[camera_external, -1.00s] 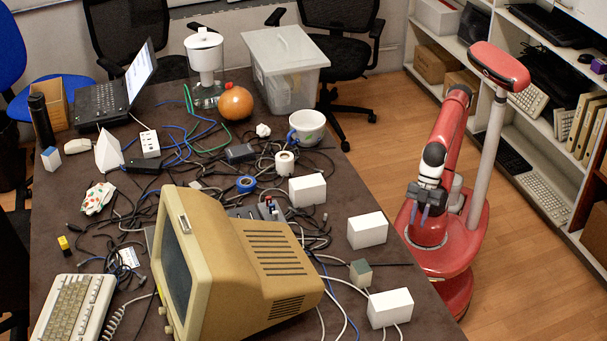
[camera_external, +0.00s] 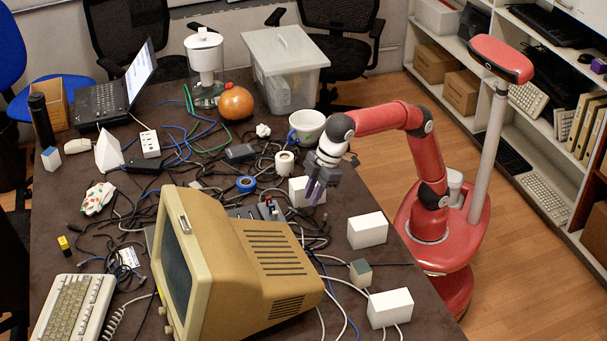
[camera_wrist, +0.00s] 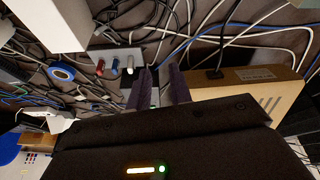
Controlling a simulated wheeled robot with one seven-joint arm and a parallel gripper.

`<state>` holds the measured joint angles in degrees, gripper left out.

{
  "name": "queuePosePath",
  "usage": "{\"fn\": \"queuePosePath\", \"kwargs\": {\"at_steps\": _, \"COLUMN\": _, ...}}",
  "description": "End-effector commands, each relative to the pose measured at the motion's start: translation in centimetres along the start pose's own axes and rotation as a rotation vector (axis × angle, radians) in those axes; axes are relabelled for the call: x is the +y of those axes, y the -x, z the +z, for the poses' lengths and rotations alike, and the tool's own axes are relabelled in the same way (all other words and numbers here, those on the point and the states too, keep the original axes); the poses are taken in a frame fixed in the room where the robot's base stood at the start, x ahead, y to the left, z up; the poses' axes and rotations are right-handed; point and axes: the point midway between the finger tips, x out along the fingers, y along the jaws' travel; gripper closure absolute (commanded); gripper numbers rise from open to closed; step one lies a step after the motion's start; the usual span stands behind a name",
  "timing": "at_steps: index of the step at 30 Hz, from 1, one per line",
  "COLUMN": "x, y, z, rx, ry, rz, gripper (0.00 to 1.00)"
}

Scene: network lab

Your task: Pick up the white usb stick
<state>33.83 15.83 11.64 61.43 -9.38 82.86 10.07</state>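In the wrist view a white usb stick (camera_wrist: 130,64) stands in a grey hub (camera_wrist: 122,54), beside a blue stick (camera_wrist: 115,67) and a red stick (camera_wrist: 100,67). My gripper (camera_wrist: 158,82) is open and empty, with its two purple fingers apart, to the right of the white stick in that view. In the external view my gripper (camera_external: 317,192) hangs above the table near the white boxes, right of the sticks. There the red and blue sticks (camera_external: 271,206) show behind the old monitor; I cannot make out the white one.
The beige monitor (camera_external: 265,260) stands close to the hub. A white box (camera_external: 300,189) is right by my gripper, and others (camera_external: 367,230) line the table's right edge. Tangled cables (camera_external: 215,200) cover the table middle. A bowl (camera_external: 307,127) stands behind.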

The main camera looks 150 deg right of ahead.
Motion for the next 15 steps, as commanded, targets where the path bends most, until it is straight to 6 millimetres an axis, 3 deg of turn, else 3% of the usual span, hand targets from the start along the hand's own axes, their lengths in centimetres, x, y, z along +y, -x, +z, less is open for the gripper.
{"fn": "queuePosePath", "kwargs": {"at_steps": 1, "x": 1.6, "y": -1.2, "z": -1.6, "rx": -0.025, "ry": -0.044, "rz": 0.005, "gripper": 0.79}}
{"fn": "queuePosePath", "kwargs": {"at_steps": 6, "x": 5.7, "y": -3.6, "z": -4.1, "rx": -0.08, "ry": -0.153, "rz": 0.016, "gripper": 0.79}}
{"fn": "queuePosePath", "kwargs": {"at_steps": 10, "x": 7.1, "y": -4.5, "z": -4.7, "rx": -0.099, "ry": -0.189, "rz": 0.019, "gripper": 0.79}}
{"fn": "queuePosePath", "kwargs": {"at_steps": 15, "x": 7.3, "y": -6.3, "z": -4.5, "rx": -0.103, "ry": -0.195, "rz": 0.02, "gripper": 0.79}}
